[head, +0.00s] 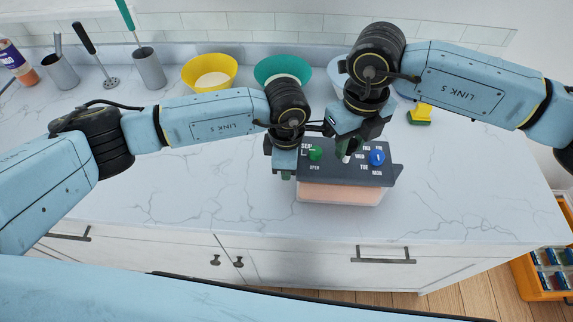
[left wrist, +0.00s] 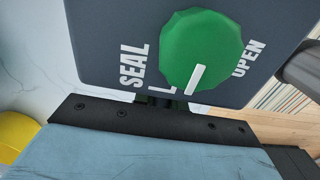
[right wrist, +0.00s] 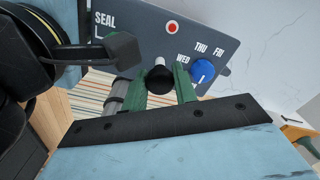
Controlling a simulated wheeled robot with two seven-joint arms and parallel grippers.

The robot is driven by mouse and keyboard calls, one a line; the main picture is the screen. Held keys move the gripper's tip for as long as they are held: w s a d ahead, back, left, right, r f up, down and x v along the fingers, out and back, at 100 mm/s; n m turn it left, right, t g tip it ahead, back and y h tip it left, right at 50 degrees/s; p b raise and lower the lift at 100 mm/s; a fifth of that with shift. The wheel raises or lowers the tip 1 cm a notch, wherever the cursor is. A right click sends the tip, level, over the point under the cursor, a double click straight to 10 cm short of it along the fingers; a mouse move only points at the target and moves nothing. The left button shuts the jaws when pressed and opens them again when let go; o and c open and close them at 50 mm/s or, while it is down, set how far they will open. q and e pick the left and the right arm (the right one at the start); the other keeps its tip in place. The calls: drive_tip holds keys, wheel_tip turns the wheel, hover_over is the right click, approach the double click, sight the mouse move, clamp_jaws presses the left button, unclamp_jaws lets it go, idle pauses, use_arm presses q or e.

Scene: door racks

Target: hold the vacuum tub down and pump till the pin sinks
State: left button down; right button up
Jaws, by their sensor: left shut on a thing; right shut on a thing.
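The vacuum tub (head: 340,193) stands on the counter, a clear box with pinkish contents under a dark grey lid (head: 345,177). The lid carries a green knob (left wrist: 203,50) between SEAL and OPEN marks, and a blue day dial (right wrist: 202,71). The pin (right wrist: 172,27) shows as a red dot in a white ring; its height is hard to judge. My left gripper (head: 287,172) is shut at the lid's left edge; its fingertips are mostly hidden. My right gripper (right wrist: 163,88) is shut on the black pump knob (right wrist: 160,81), which has a white shaft showing beside it.
Yellow (head: 210,72), teal (head: 283,70) and pale blue (head: 338,72) bowls stand behind the tub. A utensil cup (head: 149,69) and a bottle are at the back left. A yellow-green sponge (head: 420,115) lies to the right. The counter's front edge is close before the tub.

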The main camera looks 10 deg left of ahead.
drive_tip(key=shift+f, duration=1.15)
drive_tip(key=shift+r, duration=1.9)
drive_tip(key=shift+f, duration=1.9)
drive_tip(key=o, duration=1)
drive_tip(key=shift+r, duration=3.55)
